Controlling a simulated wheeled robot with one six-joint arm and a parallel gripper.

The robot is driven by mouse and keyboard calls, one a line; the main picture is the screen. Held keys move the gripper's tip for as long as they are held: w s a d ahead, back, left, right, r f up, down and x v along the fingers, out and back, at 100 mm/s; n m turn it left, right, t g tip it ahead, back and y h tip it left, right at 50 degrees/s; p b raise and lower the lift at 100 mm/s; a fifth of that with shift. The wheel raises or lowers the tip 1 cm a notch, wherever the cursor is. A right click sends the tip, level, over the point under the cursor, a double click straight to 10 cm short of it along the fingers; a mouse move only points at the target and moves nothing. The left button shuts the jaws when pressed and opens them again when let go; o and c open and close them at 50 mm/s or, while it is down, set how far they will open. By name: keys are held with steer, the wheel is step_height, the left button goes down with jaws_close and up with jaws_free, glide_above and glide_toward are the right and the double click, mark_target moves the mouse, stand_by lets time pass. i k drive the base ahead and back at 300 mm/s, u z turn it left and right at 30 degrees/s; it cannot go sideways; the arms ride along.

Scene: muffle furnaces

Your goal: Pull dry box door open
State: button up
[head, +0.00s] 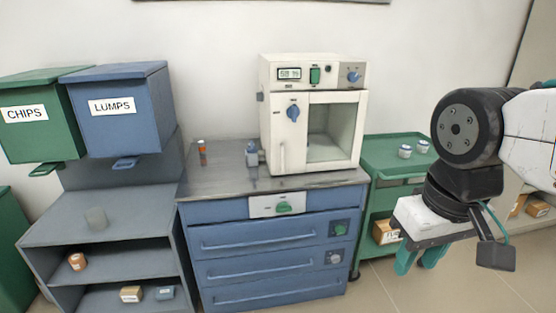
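The white dry box (313,72) stands on the metal top of the blue drawer cabinet. Its front door (297,145) has a window (331,132), a blue knob (293,112) and a pale upright handle (282,157) low on the left. The door looks shut. My gripper (420,259) is to the right of the dry box and well apart from it. Its teal fingers point down, are spread apart and hold nothing that I can see.
The blue drawer cabinet (266,224) has a green knob (284,208). Small bottles (252,154) stand left of the dry box. A green cart (385,148) with two jars is at its right. CHIPS (40,130) and LUMPS (120,125) bins hang at left above grey shelves (100,235).

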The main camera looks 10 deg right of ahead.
mark_target(287, 139)
steer(key=u, duration=0.25)
steer(key=i, duration=1)
steer(key=z, duration=0.3)
